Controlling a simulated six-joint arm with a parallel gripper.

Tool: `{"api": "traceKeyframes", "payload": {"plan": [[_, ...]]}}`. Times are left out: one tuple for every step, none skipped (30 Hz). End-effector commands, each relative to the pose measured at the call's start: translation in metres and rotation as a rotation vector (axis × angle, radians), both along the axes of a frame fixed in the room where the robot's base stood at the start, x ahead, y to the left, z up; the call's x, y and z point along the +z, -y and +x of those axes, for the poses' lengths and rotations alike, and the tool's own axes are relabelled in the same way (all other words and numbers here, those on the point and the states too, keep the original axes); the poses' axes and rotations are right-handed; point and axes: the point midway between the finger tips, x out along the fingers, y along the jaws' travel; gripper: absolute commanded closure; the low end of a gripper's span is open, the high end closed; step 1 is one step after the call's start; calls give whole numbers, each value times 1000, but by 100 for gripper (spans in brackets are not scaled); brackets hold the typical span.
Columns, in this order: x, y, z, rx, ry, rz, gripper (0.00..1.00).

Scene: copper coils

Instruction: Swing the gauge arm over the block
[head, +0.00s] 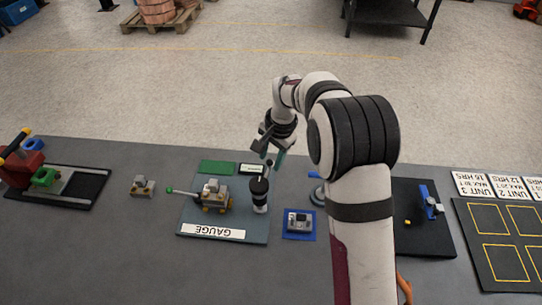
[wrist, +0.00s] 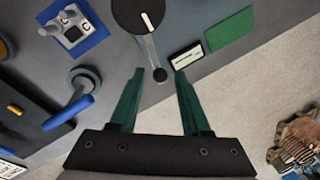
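The gauge stand (head: 259,204) is an upright post with a black round head on the grey plate (head: 188,218) labelled GAUGE. In the wrist view the black head (wrist: 136,14) carries a white mark, and the gauge arm (wrist: 151,50) is a thin grey bar ending in a black knob (wrist: 160,74). The arm points toward my gripper, away from the block. Contact cannot be told.
A green card (head: 217,168) and a small white display (head: 252,169) lie at the plate's far edge. A grey part on a blue pad (head: 299,236) and a round piece with a blue handle (head: 318,196) are to the right. Another grey block (head: 143,187) stands left.

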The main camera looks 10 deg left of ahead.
Motion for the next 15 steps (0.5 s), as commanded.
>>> {"api": "traceKeyframes", "payload": {"plan": [[0,0,0,0,0,0,64],[0,0,0,0,0,0,69],[0,0,0,0,0,0,77],[0,0,0,0,0,0,82],[0,0,0,0,0,0,87],[0,0,0,0,0,0,95],[0,0,0,0,0,0,100],[0,0,0,0,0,0,100],[0,0,0,0,0,0,100],[0,0,0,0,0,0,100],[0,0,0,0,0,0,100],[0,0,0,0,0,0,100],[0,0,0,0,0,0,100],[0,0,0,0,0,0,100],[0,0,0,0,0,0,100]]}}
